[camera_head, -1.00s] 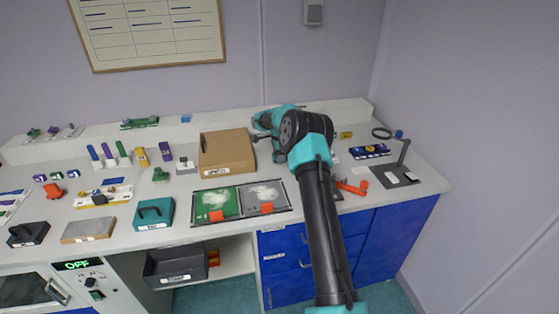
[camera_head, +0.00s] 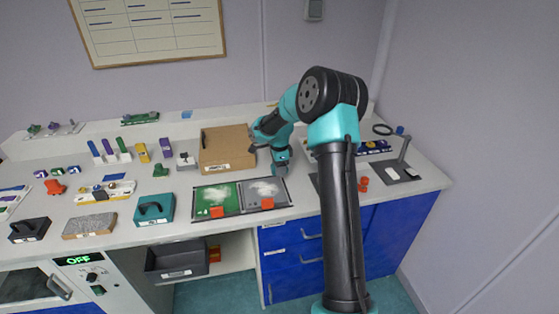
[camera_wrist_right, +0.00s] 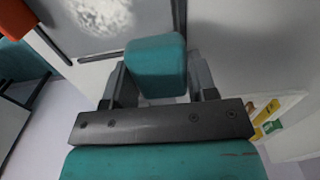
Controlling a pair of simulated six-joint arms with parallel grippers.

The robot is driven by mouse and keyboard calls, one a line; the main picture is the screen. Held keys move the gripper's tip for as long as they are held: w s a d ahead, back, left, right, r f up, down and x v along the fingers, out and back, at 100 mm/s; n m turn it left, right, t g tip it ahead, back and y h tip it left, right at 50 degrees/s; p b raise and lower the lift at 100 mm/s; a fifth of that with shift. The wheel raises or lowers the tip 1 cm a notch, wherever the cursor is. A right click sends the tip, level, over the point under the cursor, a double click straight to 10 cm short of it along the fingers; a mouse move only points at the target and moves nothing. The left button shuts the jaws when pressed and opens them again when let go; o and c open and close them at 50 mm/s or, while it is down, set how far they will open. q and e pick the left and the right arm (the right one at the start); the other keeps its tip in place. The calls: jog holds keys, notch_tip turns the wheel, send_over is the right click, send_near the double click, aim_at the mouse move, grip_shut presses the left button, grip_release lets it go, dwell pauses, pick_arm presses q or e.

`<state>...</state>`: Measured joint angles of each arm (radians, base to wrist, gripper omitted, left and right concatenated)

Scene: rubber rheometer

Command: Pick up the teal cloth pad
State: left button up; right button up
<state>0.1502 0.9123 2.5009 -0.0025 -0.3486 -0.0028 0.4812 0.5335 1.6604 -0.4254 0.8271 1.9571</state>
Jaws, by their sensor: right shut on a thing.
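The teal cloth pad (camera_wrist_right: 157,66) is a small rounded block in the right wrist view. It sits between the two grey fingers of my right gripper (camera_wrist_right: 158,82), which is shut on it. In the head view, my right gripper (camera_head: 281,169) is low over the bench, just behind the dark tray with grey and green halves (camera_head: 228,213). The pad cannot be told apart from the teal wrist there. My left gripper is out of view.
A cardboard box (camera_head: 226,150) stands just left of the gripper. A wall closes off the right side.

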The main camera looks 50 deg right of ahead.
jog(key=shift+s+a+r, duration=0.15)
jog(key=shift+s+a, duration=0.8)
jog(key=shift+a, duration=0.2)
